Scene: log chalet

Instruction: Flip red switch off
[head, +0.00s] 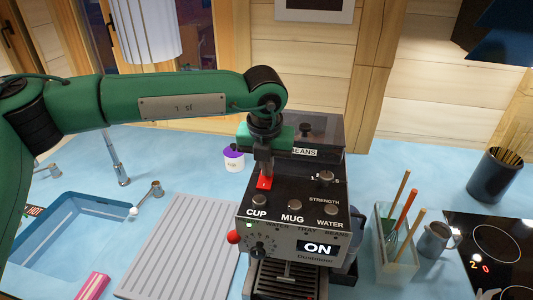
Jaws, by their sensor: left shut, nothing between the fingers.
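The coffee machine (262,222) stands on the blue counter and its display (318,248) reads ON. The red switch (264,182) is on the left of its black top panel. My left gripper (264,172) points down from above, shut, with its tips right at the red switch and partly covering it. I cannot tell whether they touch. A green light shows on the front below the CUP button. My right gripper is not in view.
Silver buttons (295,205) labelled CUP, MUG and WATER sit on the panel in front of the switch. A grey draining board (180,245) and a sink (75,235) are to the left. A utensil holder (395,245), a metal jug (436,240) and a cooktop (495,250) are to the right.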

